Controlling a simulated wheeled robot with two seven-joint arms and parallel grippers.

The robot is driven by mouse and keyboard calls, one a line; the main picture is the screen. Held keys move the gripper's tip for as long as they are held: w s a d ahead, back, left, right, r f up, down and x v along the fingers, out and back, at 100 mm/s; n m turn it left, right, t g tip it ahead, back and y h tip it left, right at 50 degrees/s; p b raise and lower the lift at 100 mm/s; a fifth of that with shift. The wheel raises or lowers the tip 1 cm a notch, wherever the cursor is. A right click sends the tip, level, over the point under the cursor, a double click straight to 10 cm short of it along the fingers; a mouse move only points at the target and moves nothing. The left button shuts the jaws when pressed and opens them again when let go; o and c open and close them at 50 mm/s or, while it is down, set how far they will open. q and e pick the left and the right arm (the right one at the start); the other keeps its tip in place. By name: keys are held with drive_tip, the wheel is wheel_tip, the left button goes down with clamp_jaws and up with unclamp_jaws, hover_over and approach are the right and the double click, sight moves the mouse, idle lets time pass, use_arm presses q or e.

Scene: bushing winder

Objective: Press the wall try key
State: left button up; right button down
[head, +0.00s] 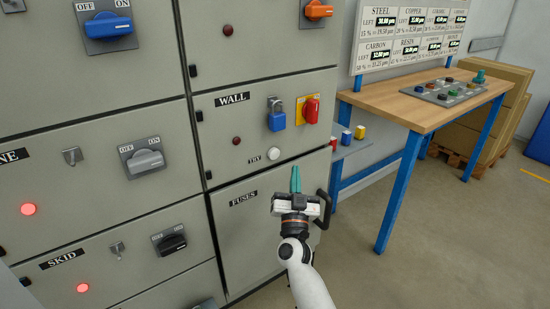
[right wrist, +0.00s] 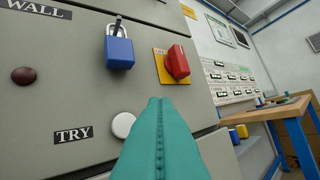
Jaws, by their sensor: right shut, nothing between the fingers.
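The wall try key is a round white button (head: 273,153) beside the TRY label (head: 254,159), low on the WALL panel (head: 222,121) of the grey cabinet. It also shows in the right wrist view (right wrist: 122,125), just left of the fingers. My right gripper (head: 295,172) is shut and empty, its teal fingers pointing toward the cabinet just below and right of the button. In the right wrist view the shut fingers (right wrist: 161,103) cover part of the panel's lower edge; I cannot tell a touch. My left gripper is not in view.
Above the button are a blue padlock (head: 277,118) and a red switch on a yellow plate (head: 311,110). A dark indicator (head: 236,141) is to the left. A wooden table (head: 425,112) stands to the right.

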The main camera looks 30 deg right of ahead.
sight(278, 151)
drive_tip(key=w+b, duration=0.2)
drive_tip(key=w, duration=0.4)
drive_tip(key=shift+w+a, duration=0.25)
idle(1.8)
drive_tip(key=shift+w, duration=0.4)
drive_tip(key=shift+w+a, duration=0.1)
drive_tip(key=shift+w, duration=0.3)
idle(0.5)
idle(0.4)
drive_tip(key=shift+s+p, duration=0.45)
drive_tip(key=shift+s, duration=0.4)
